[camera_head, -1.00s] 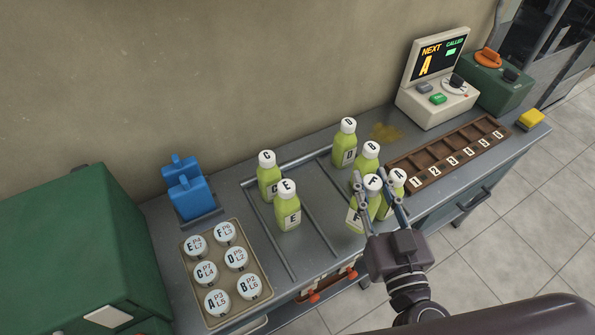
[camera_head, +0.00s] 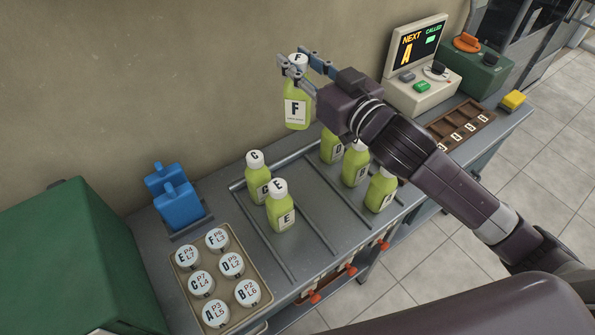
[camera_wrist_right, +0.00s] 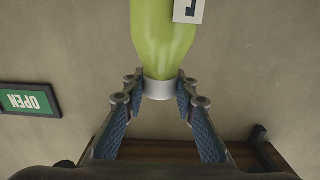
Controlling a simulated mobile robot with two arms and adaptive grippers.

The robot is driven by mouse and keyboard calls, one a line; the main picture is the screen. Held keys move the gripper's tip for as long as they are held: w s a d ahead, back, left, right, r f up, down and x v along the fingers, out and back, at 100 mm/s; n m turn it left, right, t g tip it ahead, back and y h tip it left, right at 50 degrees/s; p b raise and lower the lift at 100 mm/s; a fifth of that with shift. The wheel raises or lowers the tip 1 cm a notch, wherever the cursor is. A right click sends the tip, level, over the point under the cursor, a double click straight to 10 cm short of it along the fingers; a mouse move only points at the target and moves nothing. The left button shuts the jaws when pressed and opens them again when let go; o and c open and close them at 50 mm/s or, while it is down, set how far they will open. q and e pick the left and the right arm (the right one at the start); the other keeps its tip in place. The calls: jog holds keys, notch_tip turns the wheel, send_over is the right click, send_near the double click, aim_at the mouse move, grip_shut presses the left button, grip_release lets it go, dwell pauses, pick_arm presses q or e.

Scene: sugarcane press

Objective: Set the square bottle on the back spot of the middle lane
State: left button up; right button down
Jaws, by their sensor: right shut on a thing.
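My right gripper (camera_head: 308,66) is shut on the neck and cap of a green bottle marked F (camera_head: 297,108), held upright in the air above the back of the table. In the right wrist view the gripper (camera_wrist_right: 160,92) grips the white cap end of this bottle (camera_wrist_right: 162,35). The middle lane (camera_head: 318,190), between metal rails, looks bare in its visible part; the raised bottle and arm may hide some of its surroundings. My left gripper is out of view.
Bottles D (camera_head: 331,150), B (camera_head: 355,168) and A (camera_head: 381,192) stand to the right, partly behind my arm. A tray (camera_head: 262,275) of round caps is at front left. Blue containers (camera_head: 178,203), a brown rack (camera_head: 462,125) and a screen console (camera_head: 420,90) are also on the table.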

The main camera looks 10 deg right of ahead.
aim_at(297, 120)
notch_tip(297, 120, down, 15)
jog(key=shift+r+b, duration=0.15)
jog(key=shift+b, duration=0.75)
notch_tip(297, 120, down, 5)
jog(key=shift+b, duration=0.45)
jog(key=shift+f, duration=0.2)
jog(key=c, duration=1.5)
grip_release()
jog(key=shift+c, duration=0.2)
